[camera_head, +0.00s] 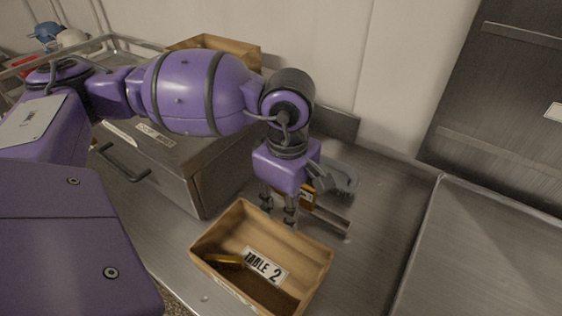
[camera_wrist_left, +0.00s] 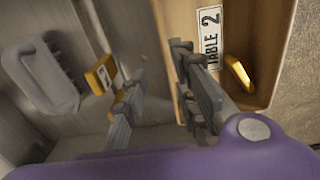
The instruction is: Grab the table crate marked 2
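The crate marked TABLE 2 (camera_head: 315,250) is an open tan box on the steel counter, in the lower middle of the head view. It also shows at the upper right of the left wrist view (camera_wrist_left: 178,22). A small yellow item (camera_head: 226,260) lies inside it. My left gripper (camera_head: 279,214) points down at the crate's far wall, with its fingers apart and nothing seen between them. In the left wrist view one finger overlaps the crate wall and the other is outside it. I cannot tell whether they touch the crate. My right gripper is not in view.
A metal box (camera_head: 205,185) with a label stands left of the crate. A grey-handled tool (camera_head: 342,180) and a yellow-marked item (camera_head: 307,199) lie behind my gripper. Another tan crate (camera_head: 232,48) is at the back. The counter right of the crate is clear.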

